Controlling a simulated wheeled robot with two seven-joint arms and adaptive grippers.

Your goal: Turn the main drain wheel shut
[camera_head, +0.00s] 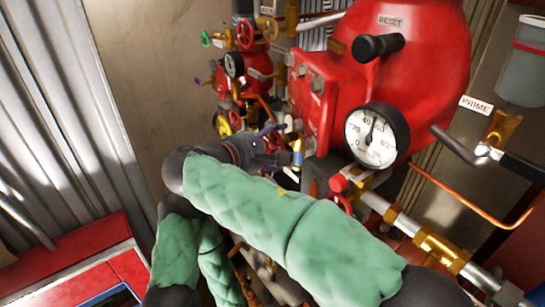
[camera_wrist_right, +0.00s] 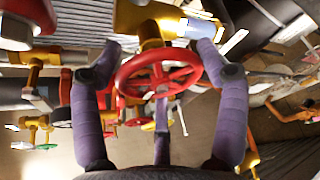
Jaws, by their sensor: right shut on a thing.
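A red spoked handwheel (camera_wrist_right: 158,72) on a brass fitting sits between the purple fingers of my right gripper (camera_wrist_right: 158,55) in the right wrist view. The fingers reach along both sides of its rim, and the gripper is shut on it. No label on this wheel can be read, and how far it is turned cannot be told. In the head view my right gripper (camera_head: 272,143) is at the left of the big red valve body (camera_head: 425,50); the gripped wheel is hidden there. My left gripper is not in view.
A pressure gauge (camera_head: 374,134), a black-handled lever (camera_head: 378,46) and a brass-jointed pipe (camera_head: 437,246) are close by on the right. Smaller valves with a green wheel (camera_head: 206,39) and a red wheel (camera_head: 245,33) stand behind. The grey wall (camera_head: 135,60) at left is bare.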

